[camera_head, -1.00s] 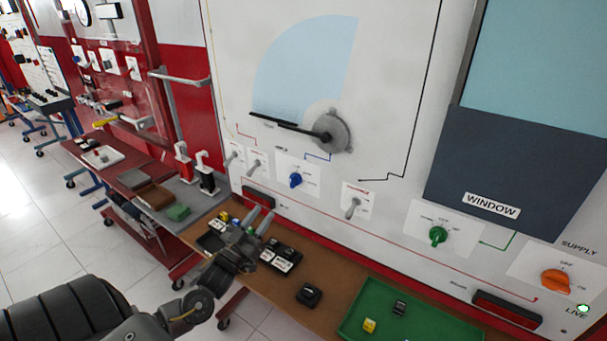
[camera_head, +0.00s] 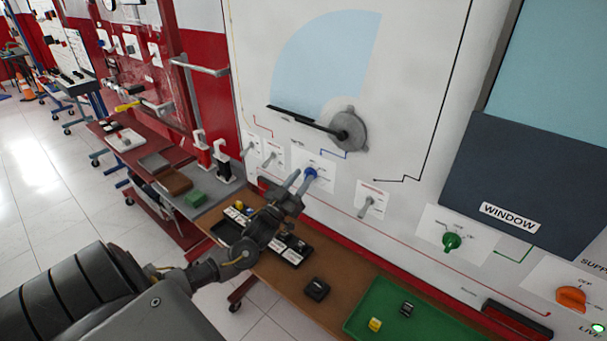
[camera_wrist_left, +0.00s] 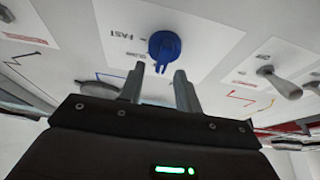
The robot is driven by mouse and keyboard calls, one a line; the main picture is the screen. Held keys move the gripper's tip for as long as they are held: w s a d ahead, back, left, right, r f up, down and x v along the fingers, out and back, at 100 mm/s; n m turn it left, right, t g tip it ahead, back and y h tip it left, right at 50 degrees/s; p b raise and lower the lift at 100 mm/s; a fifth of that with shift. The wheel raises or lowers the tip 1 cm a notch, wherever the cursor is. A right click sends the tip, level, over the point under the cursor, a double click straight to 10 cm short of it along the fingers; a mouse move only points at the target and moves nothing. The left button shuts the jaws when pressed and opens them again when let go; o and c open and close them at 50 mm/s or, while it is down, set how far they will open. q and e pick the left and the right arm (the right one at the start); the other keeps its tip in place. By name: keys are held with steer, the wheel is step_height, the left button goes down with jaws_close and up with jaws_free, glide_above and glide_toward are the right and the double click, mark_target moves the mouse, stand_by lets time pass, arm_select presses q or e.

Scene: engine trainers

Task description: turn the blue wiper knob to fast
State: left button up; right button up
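The blue wiper knob (camera_head: 311,173) sits on a white label plate (camera_head: 326,186) on the upright panel. In the left wrist view the blue knob (camera_wrist_left: 164,46) is just beyond the fingertips, with the words FAST and SLOW printed beside it. Whether a fingertip touches the knob I cannot tell. The wiper arm (camera_head: 310,121) lies to the left of its round grey hub. My right gripper is in neither view.
Grey toggle switches (camera_head: 367,205) flank the knob. A green knob (camera_head: 451,241) and an orange knob (camera_head: 571,296) are further right. Below is a brown bench (camera_head: 341,296) with black blocks and a green tray (camera_head: 379,290). The panel front near the knob is otherwise clear.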

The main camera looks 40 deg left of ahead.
arm_select(q)
steer(key=shift+w+r, duration=0.25)
steer(key=shift+w, duration=0.45)
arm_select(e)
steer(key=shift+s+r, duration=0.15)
arm_select(q)
steer(key=shift+c, duration=0.6)
steer(key=shift+s, duration=0.15)
jaws_close()
steer(key=shift+d+f, duration=0.1)
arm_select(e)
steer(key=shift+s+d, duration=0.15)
